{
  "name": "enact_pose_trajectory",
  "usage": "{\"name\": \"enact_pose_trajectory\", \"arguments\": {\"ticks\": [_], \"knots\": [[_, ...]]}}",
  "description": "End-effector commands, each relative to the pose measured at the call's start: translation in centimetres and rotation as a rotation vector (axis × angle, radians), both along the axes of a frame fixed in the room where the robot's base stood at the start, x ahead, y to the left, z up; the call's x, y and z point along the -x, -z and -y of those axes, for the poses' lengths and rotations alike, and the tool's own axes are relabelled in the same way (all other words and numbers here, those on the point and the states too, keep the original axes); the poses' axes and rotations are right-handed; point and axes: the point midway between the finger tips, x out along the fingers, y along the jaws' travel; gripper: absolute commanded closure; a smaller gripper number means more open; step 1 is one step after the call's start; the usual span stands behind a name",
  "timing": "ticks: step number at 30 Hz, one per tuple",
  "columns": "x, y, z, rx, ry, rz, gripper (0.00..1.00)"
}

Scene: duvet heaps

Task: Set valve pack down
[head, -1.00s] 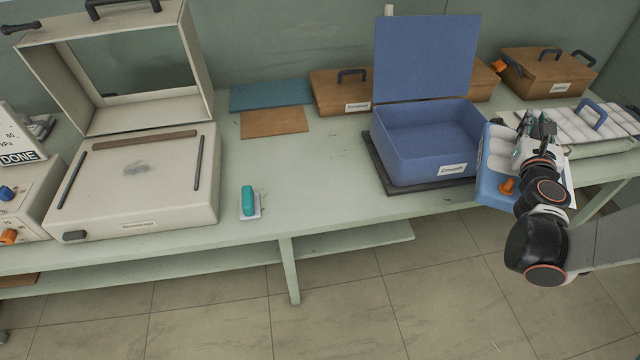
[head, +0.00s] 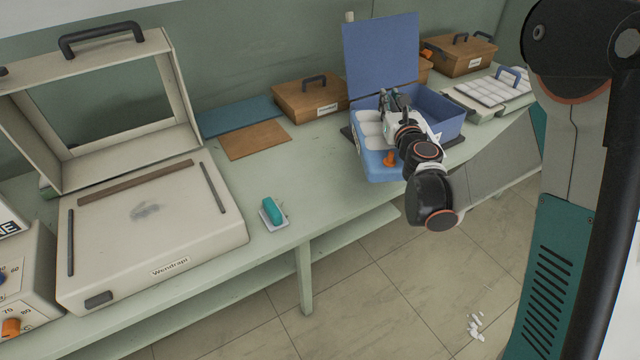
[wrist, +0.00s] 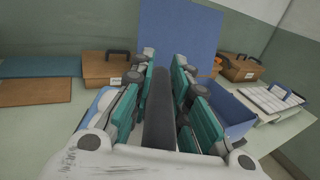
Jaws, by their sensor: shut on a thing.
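The valve pack (head: 376,165) is a blue and white padded block with an orange valve knob (head: 390,158) on its near side. My gripper (head: 390,98) is shut on the pack's dark handle (wrist: 158,105), which stands between the teal fingers in the wrist view. The pack hangs in front of the open blue box (head: 448,122) and hides much of it. Its white padding shows at lower left in the wrist view (wrist: 98,108). I cannot tell whether its underside touches anything.
The box's upright lid (head: 380,58) stands behind the pack. An open cream machine (head: 150,225) fills the table's left. A teal object on a small pad (head: 272,212) lies beside it. Bare tabletop (head: 310,170) lies between. A white quilted pack (head: 490,90) lies at right.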

Motion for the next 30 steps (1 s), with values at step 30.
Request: {"name": "enact_pose_trajectory", "arguments": {"ticks": [30], "knots": [[-5.4,2.0,-19.4,0.000,-0.444,-0.002,1.00]]}}
